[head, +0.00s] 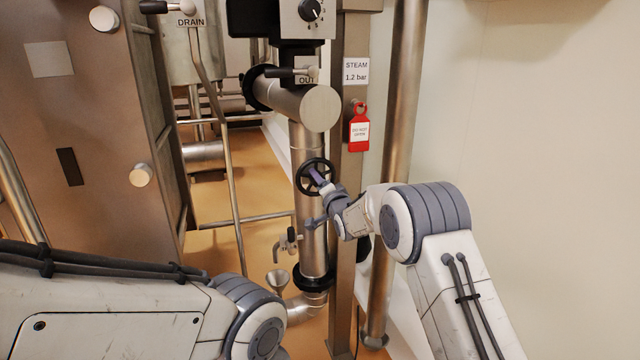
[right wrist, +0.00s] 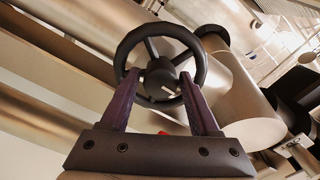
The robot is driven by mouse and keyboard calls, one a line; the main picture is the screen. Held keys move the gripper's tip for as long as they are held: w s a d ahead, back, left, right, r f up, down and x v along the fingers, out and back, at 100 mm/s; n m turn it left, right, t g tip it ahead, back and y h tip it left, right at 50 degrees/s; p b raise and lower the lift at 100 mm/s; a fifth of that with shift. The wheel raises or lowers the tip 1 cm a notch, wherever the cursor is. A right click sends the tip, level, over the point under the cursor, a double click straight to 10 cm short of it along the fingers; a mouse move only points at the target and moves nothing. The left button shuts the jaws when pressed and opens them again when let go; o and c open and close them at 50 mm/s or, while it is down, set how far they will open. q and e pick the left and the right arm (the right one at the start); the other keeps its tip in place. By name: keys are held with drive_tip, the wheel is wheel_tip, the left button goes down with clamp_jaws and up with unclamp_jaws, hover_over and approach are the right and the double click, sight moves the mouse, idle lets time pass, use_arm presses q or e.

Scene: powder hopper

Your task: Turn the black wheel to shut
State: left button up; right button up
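The black wheel (head: 303,186) is a spoked handwheel on the vertical steel pipe in the middle of the head view. It fills the upper middle of the right wrist view (right wrist: 120,52), with its hub and spokes showing. My right gripper (head: 316,174) is at the wheel, its purple fingers in front of it. In the right wrist view the gripper (right wrist: 159,78) has its two fingers spread apart, overlapping the wheel's left and right sides. I cannot tell whether the fingertips touch the rim. My left gripper is out of view; only part of the left arm shows.
A red tag (head: 359,130) and a steam label (head: 356,71) are on the post right of the pipe. A black-handled valve (head: 290,72) is above the wheel. A steel cabinet (head: 90,110) stands left.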

drive_tip(key=shift+s, duration=0.1)
drive_tip(key=v, duration=1)
drive_tip(key=shift+b, duration=0.45)
drive_tip(key=shift+s+d, duration=0.1)
drive_tip(key=shift+s, duration=0.05)
